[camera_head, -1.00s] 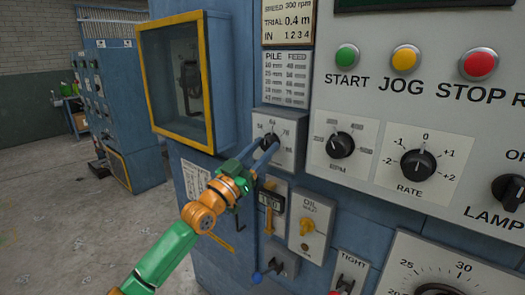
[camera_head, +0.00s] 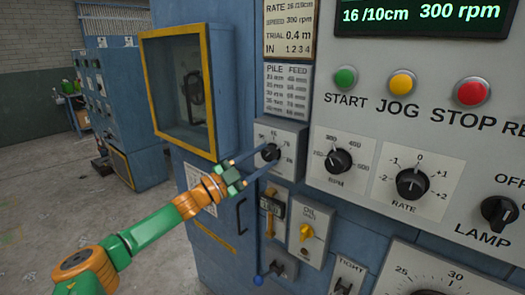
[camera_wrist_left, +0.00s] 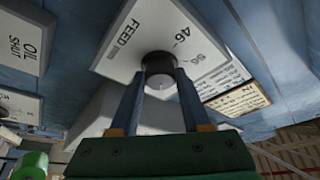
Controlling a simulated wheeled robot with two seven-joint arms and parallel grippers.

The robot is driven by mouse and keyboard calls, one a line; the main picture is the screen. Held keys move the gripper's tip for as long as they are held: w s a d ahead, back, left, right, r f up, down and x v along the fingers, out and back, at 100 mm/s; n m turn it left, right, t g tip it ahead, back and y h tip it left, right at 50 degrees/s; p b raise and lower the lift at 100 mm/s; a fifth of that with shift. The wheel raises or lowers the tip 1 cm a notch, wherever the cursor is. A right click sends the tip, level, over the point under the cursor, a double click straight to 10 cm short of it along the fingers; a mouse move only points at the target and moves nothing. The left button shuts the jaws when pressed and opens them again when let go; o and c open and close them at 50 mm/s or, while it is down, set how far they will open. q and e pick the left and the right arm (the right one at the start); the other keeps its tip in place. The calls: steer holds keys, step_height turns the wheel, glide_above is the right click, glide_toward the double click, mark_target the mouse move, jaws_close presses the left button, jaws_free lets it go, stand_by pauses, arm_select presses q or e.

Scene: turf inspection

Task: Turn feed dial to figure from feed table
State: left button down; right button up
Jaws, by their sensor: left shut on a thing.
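The feed dial (camera_head: 271,153) is a small black knob on a pale plate with figures around it, left of the RPM knob. My left gripper (camera_head: 262,158) reaches it from the lower left and is shut on it. In the left wrist view the dial (camera_wrist_left: 158,69) sits between the two fingers (camera_wrist_left: 158,88), below the word FEED and the figure 46. Where its pointer stands is not clear. The feed table (camera_head: 288,92), headed PILE and FEED, is just above the dial; its rows are too small to read surely. My right gripper is not in view.
The RPM knob (camera_head: 338,160) and RATE knob (camera_head: 412,184) are to the right. A yellow-framed window box (camera_head: 187,88) projects at the left. The display (camera_head: 420,14) reads 16 /10cm, 300 rpm. Open floor lies at the left.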

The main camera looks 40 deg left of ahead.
arm_select(q)
steer(key=shift+r+m+g+p, duration=0.1)
steer(key=shift+m+g+p, duration=0.2)
steer(key=shift+m, duration=0.4)
steer(key=shift+c, duration=1.8)
jaws_free()
steer(key=b+v, duration=0.7)
steer(key=b, duration=0.2)
steer(key=shift+a, duration=0.1)
